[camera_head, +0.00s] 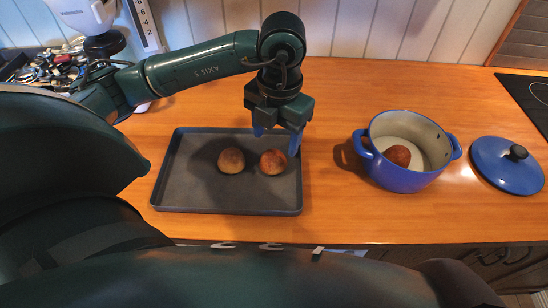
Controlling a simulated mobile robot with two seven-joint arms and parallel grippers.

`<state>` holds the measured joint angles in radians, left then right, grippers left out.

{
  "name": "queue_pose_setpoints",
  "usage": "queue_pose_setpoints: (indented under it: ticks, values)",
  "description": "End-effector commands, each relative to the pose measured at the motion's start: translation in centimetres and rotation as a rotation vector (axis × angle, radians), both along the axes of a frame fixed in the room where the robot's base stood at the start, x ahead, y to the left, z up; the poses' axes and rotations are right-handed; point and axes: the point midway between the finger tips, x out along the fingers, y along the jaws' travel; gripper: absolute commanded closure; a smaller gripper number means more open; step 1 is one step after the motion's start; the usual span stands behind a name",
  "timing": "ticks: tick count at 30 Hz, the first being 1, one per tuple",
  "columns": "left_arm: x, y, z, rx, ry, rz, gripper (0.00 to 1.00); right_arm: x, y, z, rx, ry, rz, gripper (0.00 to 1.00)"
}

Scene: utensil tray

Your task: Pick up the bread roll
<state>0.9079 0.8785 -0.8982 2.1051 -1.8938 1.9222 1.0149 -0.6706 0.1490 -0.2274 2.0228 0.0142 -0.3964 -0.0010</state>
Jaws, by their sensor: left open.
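Two round brown bread rolls lie on a dark grey baking tray (180,185) on the wooden counter. The left roll (231,161) is paler, and the right roll (272,161) is more reddish. A third reddish-brown roll (397,156) sits inside the blue pot (400,180). My left gripper (277,142) points down above the right part of the tray. Its blue fingertips are apart, to either side of and just behind the right roll, with nothing held. I cannot tell its exact height above the roll. My right gripper is not in view.
The blue pot lid (507,165) with a black knob lies on the counter right of the pot. A dark cooktop (530,100) is at the far right. The counter between tray and pot is clear.

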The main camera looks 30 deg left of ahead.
Motion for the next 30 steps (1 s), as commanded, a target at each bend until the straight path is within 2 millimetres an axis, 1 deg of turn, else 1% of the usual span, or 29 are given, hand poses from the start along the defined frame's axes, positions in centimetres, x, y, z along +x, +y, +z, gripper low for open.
queue_pose_setpoints:
  ticks: [1,3,8,10,14,15,18,21,26,27,30]
  values:
    - [-0.1,0.0,-0.7,-0.001,0.004,0.001,0.38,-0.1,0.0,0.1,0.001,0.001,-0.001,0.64]
    - [0.0,0.1,-1.5,-0.002,0.003,-0.001,0.38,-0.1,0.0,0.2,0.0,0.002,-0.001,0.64]
    - [0.0,0.1,-2.4,-0.002,0.002,-0.001,0.38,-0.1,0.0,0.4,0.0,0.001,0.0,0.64]
    - [0.0,0.3,-3.1,-0.002,0.005,0.0,0.38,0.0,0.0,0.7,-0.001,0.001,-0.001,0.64]
    - [0.0,0.6,-5.1,-0.002,0.006,-0.001,0.38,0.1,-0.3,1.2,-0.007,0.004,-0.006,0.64]
    - [0.1,0.6,-5.8,-0.003,0.005,-0.001,0.38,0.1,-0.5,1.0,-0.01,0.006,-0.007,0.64]
    - [0.1,0.6,-6.8,-0.004,0.002,-0.003,0.38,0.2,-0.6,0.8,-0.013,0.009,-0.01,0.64]
    - [0.1,0.6,-7.3,-0.003,0.001,-0.003,0.38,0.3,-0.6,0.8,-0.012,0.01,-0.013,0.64]
    - [0.1,0.6,-7.3,-0.004,0.001,-0.003,0.38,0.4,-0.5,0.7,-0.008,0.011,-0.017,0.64]
    - [0.1,0.6,-7.3,-0.004,0.001,-0.003,0.39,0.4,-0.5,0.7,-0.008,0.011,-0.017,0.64]
    - [0.1,0.6,-7.3,-0.004,0.0,-0.003,0.47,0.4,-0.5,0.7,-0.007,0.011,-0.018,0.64]
